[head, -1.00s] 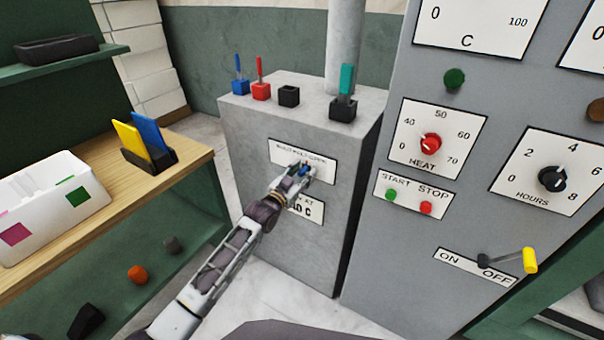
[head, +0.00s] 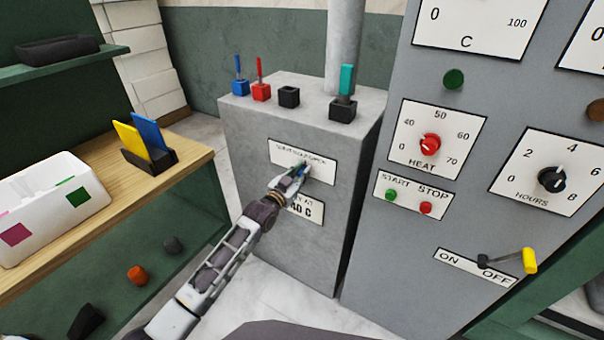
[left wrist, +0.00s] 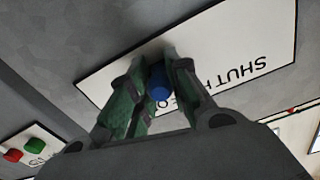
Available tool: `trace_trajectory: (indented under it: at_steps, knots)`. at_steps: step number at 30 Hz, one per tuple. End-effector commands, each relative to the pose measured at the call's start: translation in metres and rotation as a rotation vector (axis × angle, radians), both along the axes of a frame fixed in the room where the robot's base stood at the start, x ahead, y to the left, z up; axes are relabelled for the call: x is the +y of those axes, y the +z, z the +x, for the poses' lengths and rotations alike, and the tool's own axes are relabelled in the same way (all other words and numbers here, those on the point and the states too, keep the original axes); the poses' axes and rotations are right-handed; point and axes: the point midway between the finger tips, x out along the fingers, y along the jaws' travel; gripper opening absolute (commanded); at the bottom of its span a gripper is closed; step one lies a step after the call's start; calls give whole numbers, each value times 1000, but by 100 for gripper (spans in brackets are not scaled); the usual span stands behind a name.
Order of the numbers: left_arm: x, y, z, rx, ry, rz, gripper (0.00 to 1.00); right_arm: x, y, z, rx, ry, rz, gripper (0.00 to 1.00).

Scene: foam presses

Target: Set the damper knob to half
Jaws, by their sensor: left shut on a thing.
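The damper knob is a small blue knob (left wrist: 158,83) on a white plate (left wrist: 240,45) lettered SHUT and partly hidden further words. In the head view this plate (head: 320,162) is on the front of the grey box. My left gripper (head: 301,170) is at the plate, its fingers closed around the knob. In the left wrist view its green-padded fingers (left wrist: 155,88) stand on both sides of the blue knob. The knob's pointer and exact setting are hidden by the fingers. My right gripper is not in view.
Below the plate is a 40 C label (head: 303,208). Levers, including a teal one (head: 346,80), stand on the box top. The grey control panel (head: 400,250) rises to the right. A wooden shelf (head: 190,158) with a white bin (head: 60,200) is at left.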

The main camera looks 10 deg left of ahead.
Motion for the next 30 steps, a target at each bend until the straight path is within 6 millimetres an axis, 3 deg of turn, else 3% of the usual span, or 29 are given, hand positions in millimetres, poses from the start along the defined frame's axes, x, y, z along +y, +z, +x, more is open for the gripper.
trace_trajectory:
  at_steps: [8,18,19,23,30]
  knots:
    - [18,-1,7,2,1,4,0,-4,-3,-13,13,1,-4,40]
    - [20,-1,7,2,1,3,0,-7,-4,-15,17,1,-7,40]
    - [20,-1,7,2,1,3,20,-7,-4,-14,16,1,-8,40]
    - [20,-1,7,2,1,2,36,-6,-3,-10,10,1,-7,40]
    - [21,-2,5,4,1,1,38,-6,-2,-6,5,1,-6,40]
